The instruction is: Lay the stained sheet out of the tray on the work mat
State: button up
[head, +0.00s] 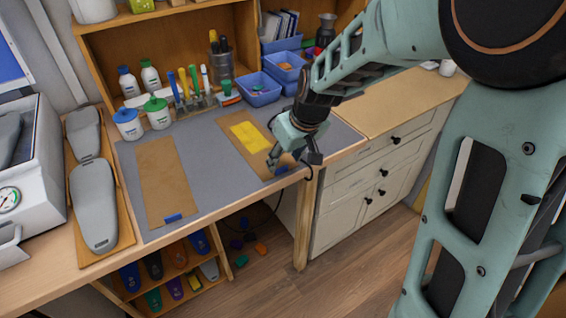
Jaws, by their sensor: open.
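A grey work mat (212,172) covers the bench top. A flat brown rectangular piece (163,175) with a small blue tab at its near end lies on its left part. A second brown rectangular piece (236,125) lies on the right part, with a yellow rectangle (249,137) on it. I cannot tell which piece is the stained sheet or which is a tray; no stain is clear at this size. My gripper (293,160) is open, over the near end of the right brown piece, and hides part of it. Nothing shows between its fingers.
White bottles (158,112), a tool rack (195,102) and blue bins (259,89) stand along the back. Grey foot forms (95,205) lie on a wooden board at left, beside a machine with a gauge (9,200). A drawer cabinet (375,165) stands right. The mat's middle is clear.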

jog(key=v, duration=0.8)
jog(key=shift+r, duration=0.3)
jog(key=shift+s+d, duration=0.1)
